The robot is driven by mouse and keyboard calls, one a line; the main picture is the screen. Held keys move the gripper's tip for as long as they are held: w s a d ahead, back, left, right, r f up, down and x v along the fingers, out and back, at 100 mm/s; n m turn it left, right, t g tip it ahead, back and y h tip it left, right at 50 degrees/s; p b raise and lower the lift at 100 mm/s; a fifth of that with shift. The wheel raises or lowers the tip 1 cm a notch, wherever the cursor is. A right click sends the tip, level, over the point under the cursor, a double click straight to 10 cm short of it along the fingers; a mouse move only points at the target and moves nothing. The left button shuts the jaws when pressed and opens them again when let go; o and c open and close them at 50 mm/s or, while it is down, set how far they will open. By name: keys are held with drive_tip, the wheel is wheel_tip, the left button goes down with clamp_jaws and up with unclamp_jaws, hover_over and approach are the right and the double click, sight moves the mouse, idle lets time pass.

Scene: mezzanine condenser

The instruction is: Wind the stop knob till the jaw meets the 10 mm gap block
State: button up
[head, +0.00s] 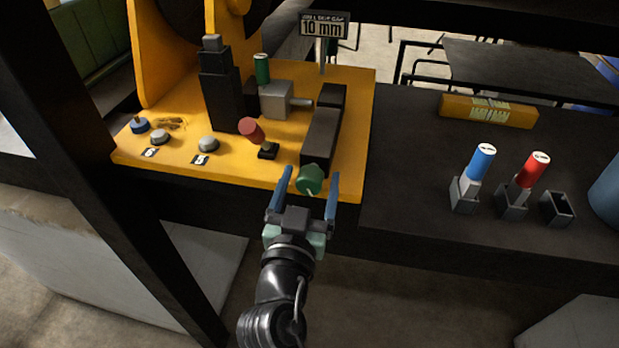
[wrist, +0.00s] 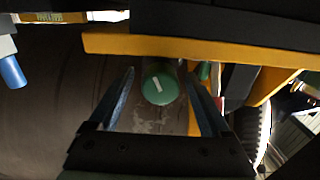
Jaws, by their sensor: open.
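The green stop knob (head: 311,179) sits at the front edge of the yellow machine bed, at the near end of a long black housing (head: 321,137). My gripper (head: 309,175) is open, with its blue fingers on either side of the knob. In the wrist view the knob (wrist: 160,86) shows a tilted white line on its face, between the open fingers (wrist: 158,75) with a visible gap on each side. A green-capped block (head: 262,69) stands beside the grey jaw (head: 276,101). I cannot tell whether they touch. A sign (head: 323,27) reads 10 mm.
A red-knobbed lever (head: 252,131) stands left of the housing. Buttons (head: 208,144) sit at the bed's front left. On the dark bench, blue-capped (head: 481,163) and red-capped (head: 535,170) blocks stand in holders beside an empty holder (head: 557,208). A yellow bar (head: 488,111) lies behind.

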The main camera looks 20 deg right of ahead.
clamp_jaws()
drive_tip(key=shift+n, duration=0.7)
unclamp_jaws()
drive_tip(key=shift+s, duration=0.1)
